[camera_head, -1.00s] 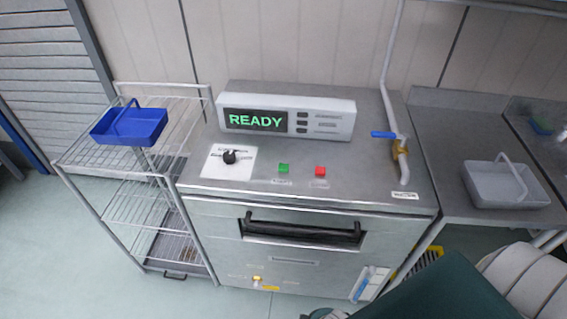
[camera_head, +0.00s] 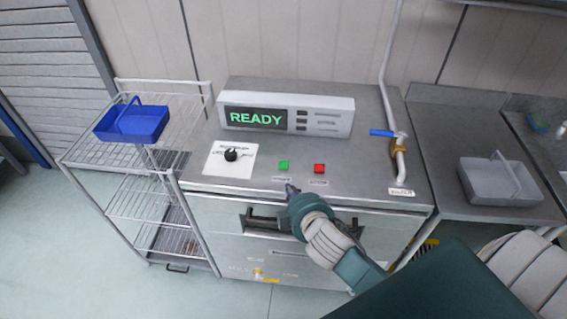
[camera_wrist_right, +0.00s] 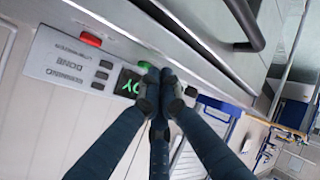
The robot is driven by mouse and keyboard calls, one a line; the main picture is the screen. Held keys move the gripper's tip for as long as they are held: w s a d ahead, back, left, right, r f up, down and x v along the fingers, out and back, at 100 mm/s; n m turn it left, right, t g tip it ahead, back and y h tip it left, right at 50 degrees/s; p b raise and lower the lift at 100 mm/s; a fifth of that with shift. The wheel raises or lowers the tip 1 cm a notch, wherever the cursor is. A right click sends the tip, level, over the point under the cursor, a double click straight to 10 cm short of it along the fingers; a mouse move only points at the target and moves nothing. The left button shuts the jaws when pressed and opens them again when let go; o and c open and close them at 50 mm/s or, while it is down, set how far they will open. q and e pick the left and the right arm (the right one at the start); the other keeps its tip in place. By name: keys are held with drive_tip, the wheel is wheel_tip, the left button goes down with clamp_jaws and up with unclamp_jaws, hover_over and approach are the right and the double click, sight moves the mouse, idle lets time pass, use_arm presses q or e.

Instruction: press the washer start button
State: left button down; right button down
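The washer (camera_head: 350,180) is a grey metal cabinet, and its display (camera_head: 255,118) reads READY in green. A green button (camera_head: 283,165) and a red button (camera_head: 319,168) sit on its top, with labels in front. My right gripper (camera_head: 291,189) is just in front of the green button, near the top's front edge. In the right wrist view its fingers (camera_wrist_right: 161,76) are together, with nothing seen between them. The green button (camera_wrist_right: 145,65) shows just beyond the fingertips there, partly hidden; contact cannot be told. My left gripper is out of view.
A black knob (camera_head: 231,155) is left of the buttons. A pipe with a blue-handled valve (camera_head: 382,133) rises at the right. A black door handle (camera_head: 265,222) is below. A blue basket (camera_head: 133,122) on a wire rack and a grey basket (camera_head: 497,182) flank the washer.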

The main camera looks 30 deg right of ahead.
drive_tip(key=w+a+r+n+t+y, duration=0.35)
drive_tip(key=w+r+n, duration=0.25)
drive_tip(key=r+n, duration=0.3)
drive_tip(key=w+a+r+n+t+y, duration=0.3)
drive_tip(key=w+a+r+n+y, duration=0.15)
drive_tip(key=r+n, duration=0.5)
drive_tip(key=n+g, duration=1.1)
drive_tip(key=n, duration=1)
hover_over(286, 164)
wheel_tip(286, 164, down, 8)
drive_tip(key=shift+r, duration=0.25)
drive_tip(key=shift+s+f, duration=0.1)
drive_tip(key=shift+f, duration=0.05)
wheel_tip(286, 164, down, 8)
drive_tip(key=b, duration=0.4)
drive_tip(key=shift+f+b, duration=0.25)
drive_tip(key=shift+b, duration=0.05)
